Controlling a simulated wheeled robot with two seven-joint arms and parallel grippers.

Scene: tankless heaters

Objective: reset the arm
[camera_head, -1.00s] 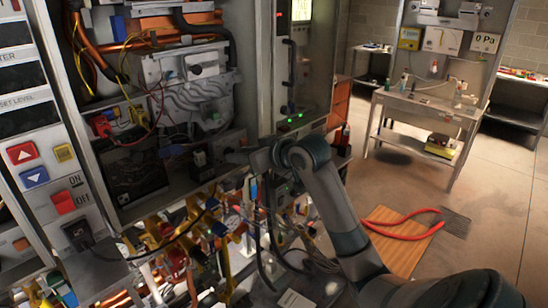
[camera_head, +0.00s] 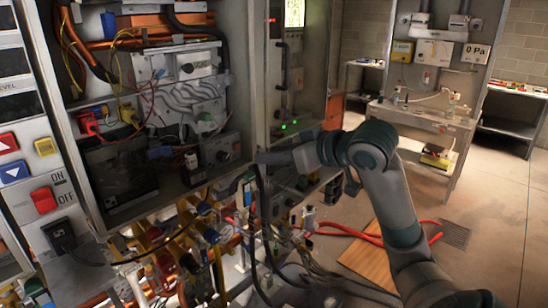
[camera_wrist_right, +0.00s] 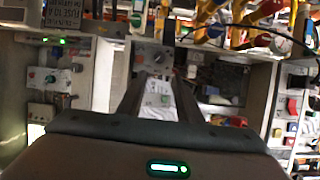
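My right arm (camera_head: 392,195) comes in from the lower right of the head view, bends at the elbow and reaches left. My right gripper (camera_head: 262,157) is at the front edge of the open heater cabinet, seen small and side-on. In the right wrist view the two dark fingers of my right gripper (camera_wrist_right: 157,88) stand apart. A white labelled surface (camera_wrist_right: 158,98) shows between them; I see no object clearly gripped. The open heater cabinet (camera_head: 160,187) has a knob panel (camera_head: 219,150) to the left of the gripper. My left gripper is not in view.
Below the gripper are crowded valves and pipes (camera_head: 195,235) and hanging black cables (camera_head: 262,225). Red hoses (camera_head: 345,230) lie near a wooden board (camera_head: 370,262) on the floor. A workbench (camera_head: 425,118) stands at the back right. Floor beyond the board is open.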

